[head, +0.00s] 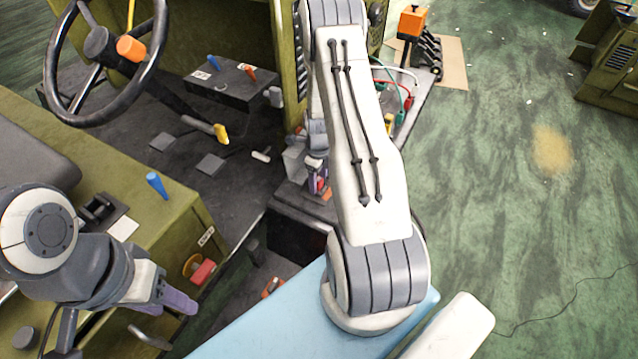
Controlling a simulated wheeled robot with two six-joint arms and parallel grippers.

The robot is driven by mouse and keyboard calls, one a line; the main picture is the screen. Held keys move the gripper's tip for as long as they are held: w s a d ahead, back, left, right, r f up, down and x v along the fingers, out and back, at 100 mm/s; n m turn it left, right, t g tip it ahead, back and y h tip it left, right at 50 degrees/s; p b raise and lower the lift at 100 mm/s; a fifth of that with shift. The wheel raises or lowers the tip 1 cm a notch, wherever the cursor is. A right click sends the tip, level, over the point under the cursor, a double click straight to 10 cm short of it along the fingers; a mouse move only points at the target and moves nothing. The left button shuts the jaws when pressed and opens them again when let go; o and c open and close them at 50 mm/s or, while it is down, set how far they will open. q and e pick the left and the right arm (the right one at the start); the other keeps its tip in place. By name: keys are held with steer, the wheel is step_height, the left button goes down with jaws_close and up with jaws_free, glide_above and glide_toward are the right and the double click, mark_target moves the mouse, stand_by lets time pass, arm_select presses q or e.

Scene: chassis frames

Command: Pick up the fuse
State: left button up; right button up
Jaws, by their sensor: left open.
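My left gripper (168,302) is at the lower left, over the side of the green seat base. Its purple fingers point right, and nothing shows between them. My right arm crosses the middle of the head view, and its gripper (317,178) is small and partly hidden beside the arm. Its purple fingers are down at a dark box beside the cab floor, close to a small red-orange part (321,184). I cannot tell whether the fingers touch that part or are shut on it. I cannot clearly make out a fuse; that part may be it.
A steering wheel (106,62) and a control box with small levers (236,84) stand at the upper left. A blue lever (156,184) rises from the seat base. Coloured cables (404,98) lie behind my right arm. The green floor at right is mostly clear.

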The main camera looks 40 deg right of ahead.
jaws_close()
